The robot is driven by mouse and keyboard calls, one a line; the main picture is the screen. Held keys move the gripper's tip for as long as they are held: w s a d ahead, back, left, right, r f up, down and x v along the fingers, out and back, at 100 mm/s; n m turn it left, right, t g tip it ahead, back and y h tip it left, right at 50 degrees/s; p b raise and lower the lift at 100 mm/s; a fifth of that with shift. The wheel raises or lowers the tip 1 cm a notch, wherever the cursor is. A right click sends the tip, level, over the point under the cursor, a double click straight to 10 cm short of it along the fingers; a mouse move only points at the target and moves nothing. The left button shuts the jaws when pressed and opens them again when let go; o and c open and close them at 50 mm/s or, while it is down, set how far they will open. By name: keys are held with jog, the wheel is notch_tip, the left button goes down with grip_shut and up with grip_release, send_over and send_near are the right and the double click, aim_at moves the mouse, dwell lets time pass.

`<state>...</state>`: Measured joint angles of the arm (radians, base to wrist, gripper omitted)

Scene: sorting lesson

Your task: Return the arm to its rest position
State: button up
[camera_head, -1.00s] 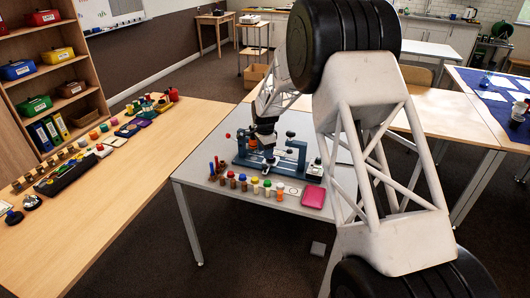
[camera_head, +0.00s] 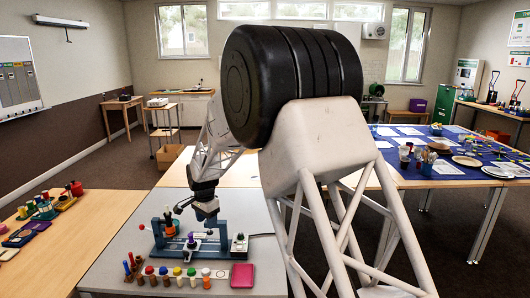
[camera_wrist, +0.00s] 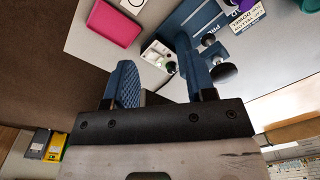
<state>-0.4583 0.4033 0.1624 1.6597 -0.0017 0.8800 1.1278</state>
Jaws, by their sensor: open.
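My gripper (camera_head: 207,215) hangs over the grey table in the head view, above the blue apparatus (camera_head: 160,240). In the wrist view its two blue-padded fingers (camera_wrist: 160,88) stand wide apart with nothing between them. The blue apparatus shows beyond the fingers in the wrist view (camera_wrist: 200,22), with black knobs and a printed label. In the head view my arm rises from the gripper to a big black joint and a white lattice link, which cover part of the scene.
A row of pegs with coloured tops (camera_head: 177,274) and a pink tray (camera_head: 242,275) lie at the front of the grey table (camera_head: 118,262). A small white box (camera_head: 239,244) stands beside the apparatus. A wooden table (camera_head: 62,240) is at left, a blue-covered table (camera_head: 455,182) at right.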

jog(key=s+d+r+n+t, duration=0.1)
jog(key=s+d+r+n, duration=0.1)
jog(key=s+d+r, duration=0.95)
jog(key=s+d+r+n, duration=0.1)
jog(key=s+d+r, duration=0.65)
jog(key=d, duration=0.65)
jog(key=s+d+f+n, duration=0.1)
jog(key=s+d, duration=0.3)
jog(key=s, duration=0.6)
jog(key=s+d+n, duration=0.2)
jog(key=s+d, duration=0.3)
jog(key=s, duration=0.5)
jog(key=s+d+f+n+t, duration=0.1)
jog(key=s+d, duration=0.4)
jog(key=s, duration=0.6)
jog(key=shift+f, duration=0.35)
